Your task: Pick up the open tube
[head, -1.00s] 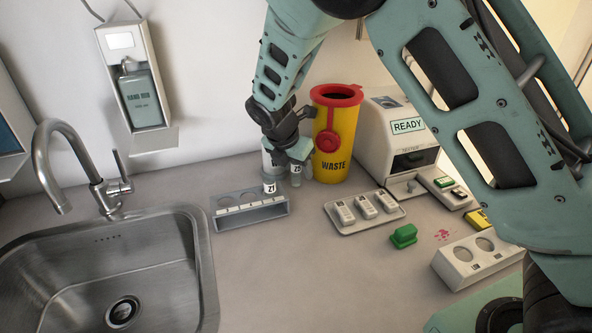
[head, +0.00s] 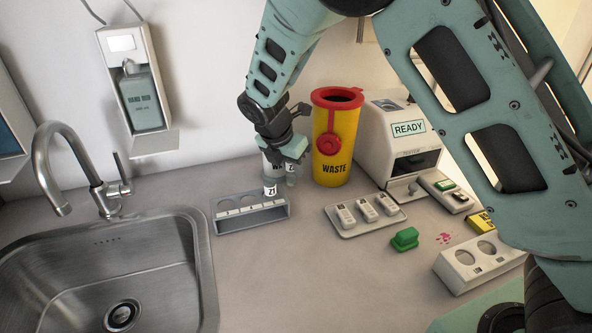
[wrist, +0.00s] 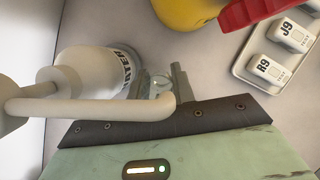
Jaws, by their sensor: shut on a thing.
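The open tube (head: 270,189), clear with a white label, stands upright at the right part of the grey rack (head: 250,221). My gripper (head: 283,177) is low over the counter at the tube, its fingers partly hidden behind it and by my wrist. My gripper is shut on the tube. The tube's lower part is hidden by the rack in the head view.
A white pump bottle (wrist: 85,72) is right beside my gripper, its nozzle crossing the wrist view. A yellow waste bin (head: 335,140) stands close to the right. A tray of cassettes (head: 345,228), a green block (head: 405,238) and the analyser (head: 400,140) lie further right. A sink (head: 110,270) is left.

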